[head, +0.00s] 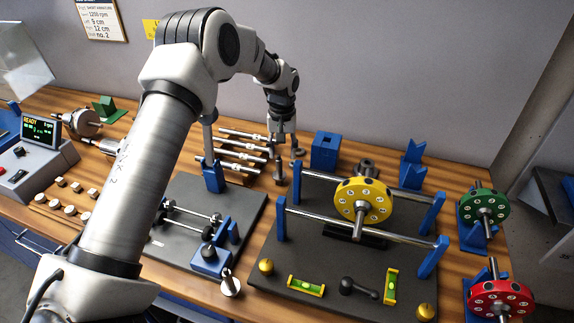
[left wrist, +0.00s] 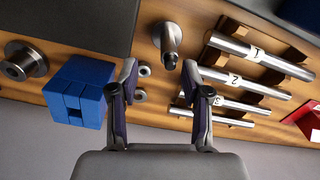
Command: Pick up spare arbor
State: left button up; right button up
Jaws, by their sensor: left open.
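Several silver rods with white numbered labels lie side by side on a wooden rack (left wrist: 262,87), and they also show in the head view (head: 243,147). A short metal post with a dark tip (left wrist: 169,42) stands upright beside them; it also shows in the head view (head: 279,171). I cannot tell for sure which piece is the spare arbor. My left gripper (head: 282,147) is open and empty, pointing down above the table. In the left wrist view the post shows just ahead of the fingertips (left wrist: 160,68), apparently untouched. My right gripper is not in view.
A blue block (head: 325,151) stands right of the gripper. The dark balancing stand (head: 262,268) holds a yellow rotor (head: 363,201) on rails. Green (head: 484,207) and red (head: 501,299) rotors sit at the right. Small rings (left wrist: 141,95) lie between the fingers in the wrist view.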

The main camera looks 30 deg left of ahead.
aim_at(278, 156)
pick_arm(q)
jog(key=f, duration=0.1)
jog(key=s+f+p, duration=0.1)
jog(key=f+p, duration=0.1)
jog(key=shift+s+a+f, duration=0.2)
jog(key=shift+s+a, duration=0.05)
jog(key=shift+s, duration=0.15)
jog(key=f, duration=0.1)
jog(key=w+f, duration=0.1)
jog(key=shift+f, duration=0.4)
jog(key=shift+s+r, duration=0.1)
jog(key=shift+s, duration=0.1)
jog(key=shift+s+r, duration=0.1)
jog(key=c, duration=0.4)
grip_shut()
